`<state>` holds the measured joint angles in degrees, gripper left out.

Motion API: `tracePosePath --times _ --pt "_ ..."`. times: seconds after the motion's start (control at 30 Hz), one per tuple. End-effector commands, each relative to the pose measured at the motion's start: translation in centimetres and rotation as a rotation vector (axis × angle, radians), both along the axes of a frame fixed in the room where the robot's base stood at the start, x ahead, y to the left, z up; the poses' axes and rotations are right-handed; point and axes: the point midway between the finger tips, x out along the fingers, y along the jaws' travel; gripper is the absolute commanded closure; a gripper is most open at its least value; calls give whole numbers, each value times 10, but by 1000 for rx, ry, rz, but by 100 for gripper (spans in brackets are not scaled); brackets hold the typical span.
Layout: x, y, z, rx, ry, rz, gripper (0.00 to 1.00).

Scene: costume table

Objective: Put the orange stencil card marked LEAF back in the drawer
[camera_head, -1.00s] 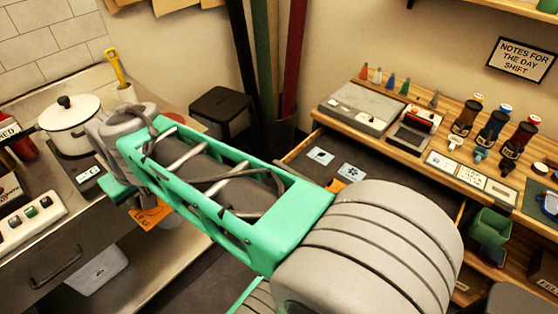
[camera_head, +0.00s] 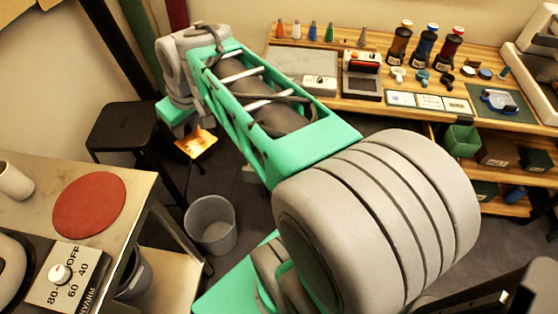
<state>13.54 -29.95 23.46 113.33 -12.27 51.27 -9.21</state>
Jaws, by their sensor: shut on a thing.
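The orange stencil card (camera_head: 196,143) hangs flat below the end of my arm, above the dark floor. Its marking is too small and blurred to read in this view. My gripper (camera_head: 186,127) is shut on the card's far edge; the fingers are partly hidden behind the wrist. The drawer is hidden behind my arm, below the left part of the wooden table (camera_head: 345,103). The card is apart from the table, to its left.
A black stool (camera_head: 125,127) stands to the left of the card. A grey waste bin (camera_head: 211,225) is on the floor in front. A counter with a red round mat (camera_head: 89,206) fills the lower left. Ink bottles (camera_head: 425,44) stand on the table.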

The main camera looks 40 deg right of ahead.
Motion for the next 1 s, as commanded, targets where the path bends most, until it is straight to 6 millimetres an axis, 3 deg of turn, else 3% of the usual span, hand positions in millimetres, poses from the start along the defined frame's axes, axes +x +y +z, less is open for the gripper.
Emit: tracePosePath --times 0.03,0.17,0.27,0.4,0.5,0.63,0.73,1.0 --pt "0 -29 -29 2 4 15 100" --pt "-12 -97 -62 3 3 133 100" --pt "-34 -151 -87 3 1 232 100" --pt "-84 -220 -121 4 2 375 100" --pt "-121 -252 -135 2 1 459 100" --pt "-152 -271 -143 0 1 523 100" --pt "-154 -273 -147 -1 1 546 100" --pt "-92 -242 -179 0 0 553 100"
